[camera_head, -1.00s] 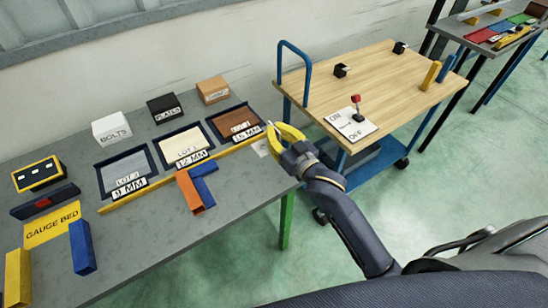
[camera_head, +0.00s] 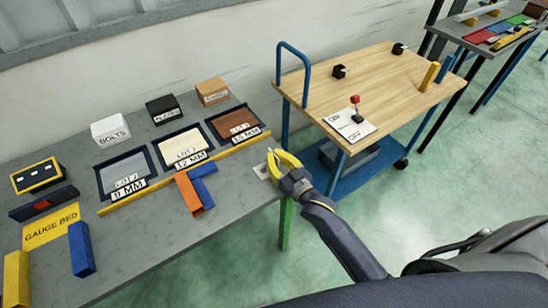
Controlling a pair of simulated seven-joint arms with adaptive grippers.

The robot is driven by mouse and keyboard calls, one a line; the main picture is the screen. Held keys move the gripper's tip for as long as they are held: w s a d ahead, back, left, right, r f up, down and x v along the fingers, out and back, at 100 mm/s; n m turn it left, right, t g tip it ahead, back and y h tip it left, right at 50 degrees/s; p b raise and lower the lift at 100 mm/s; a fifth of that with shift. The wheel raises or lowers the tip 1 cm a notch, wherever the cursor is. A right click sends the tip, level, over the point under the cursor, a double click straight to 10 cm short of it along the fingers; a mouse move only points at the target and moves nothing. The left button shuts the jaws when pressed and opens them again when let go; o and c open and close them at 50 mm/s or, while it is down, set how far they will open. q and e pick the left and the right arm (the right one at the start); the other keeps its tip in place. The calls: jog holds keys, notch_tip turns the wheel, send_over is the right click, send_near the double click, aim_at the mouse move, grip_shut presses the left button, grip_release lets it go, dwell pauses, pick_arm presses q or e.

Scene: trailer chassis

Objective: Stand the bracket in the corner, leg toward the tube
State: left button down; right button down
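My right gripper (camera_head: 277,155), with yellow fingers, is over the right end of the grey bench (camera_head: 150,235). Its fingers are apart, with nothing seen between them. I cannot make out a tube or corner for certain. My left gripper is not in view.
Three lot trays (camera_head: 125,175) line the bench behind a yellow strip (camera_head: 150,190), with boxes (camera_head: 110,130) behind. A gauge bed (camera_head: 52,228) with blocks is at left. A wooden-topped cart (camera_head: 375,80) with a lever panel (camera_head: 349,124) stands right, across a gap.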

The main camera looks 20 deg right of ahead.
jog(key=shift+f, duration=0.25)
jog(key=c, duration=1.6)
grip_release()
jog(key=v, duration=1.7)
jog(key=s+d+f+g+h, duration=0.1)
jog(key=s+f+g, duration=0.2)
jog(key=f, duration=0.9)
jog(key=s+d+f+g+h, duration=0.1)
jog(key=s+d+f+g, duration=0.15)
jog(key=f, duration=1.05)
jog(key=s+d+f+g+h, duration=0.1)
jog(key=s+f+g+h, duration=0.15)
jog(key=f, duration=0.95)
jog(key=s+f+g, duration=0.3)
jog(key=s+f, duration=1)
jog(key=shift+g, duration=0.3)
jog(key=shift+o, duration=0.4)
jog(key=s+f+g, duration=0.2)
jog(key=s+f, duration=0.1)
jog(key=s, duration=0.4)
jog(key=s+f+g, duration=0.2)
jog(key=s+f, duration=0.2)
jog(key=s, duration=0.4)
jog(key=shift+s+f+n, duration=0.2)
jog(key=shift+s+n, duration=0.1)
jog(key=shift+s, duration=0.05)
